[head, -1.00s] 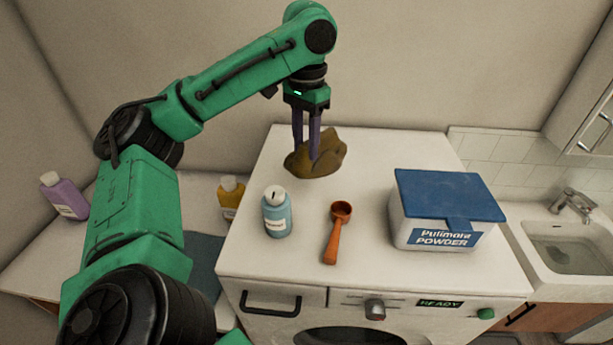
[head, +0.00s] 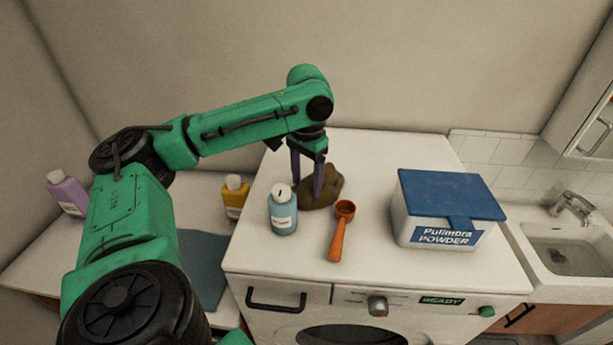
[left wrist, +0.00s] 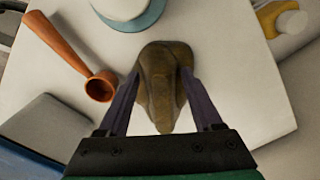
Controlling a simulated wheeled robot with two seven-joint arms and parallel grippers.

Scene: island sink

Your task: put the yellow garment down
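The yellow garment (head: 324,187) is a crumpled, brownish-yellow bundle over the top of the white washing machine (head: 375,150), behind the blue bottle and the orange scoop. My left gripper (head: 310,188) points down with its purple fingers on the garment. In the left wrist view the garment (left wrist: 163,85) fills the space between the fingertips, one finger on each side. The gripper is shut on it. The garment is low, at or just above the machine top; I cannot tell if it bears on the surface. My right gripper is out of view.
A blue bottle (head: 283,215) stands close left of the garment, an orange scoop (head: 339,235) lies just in front, and a powder box (head: 440,210) stands to the right. A yellow bottle (head: 235,200) stands left of the machine. The machine's back part is clear.

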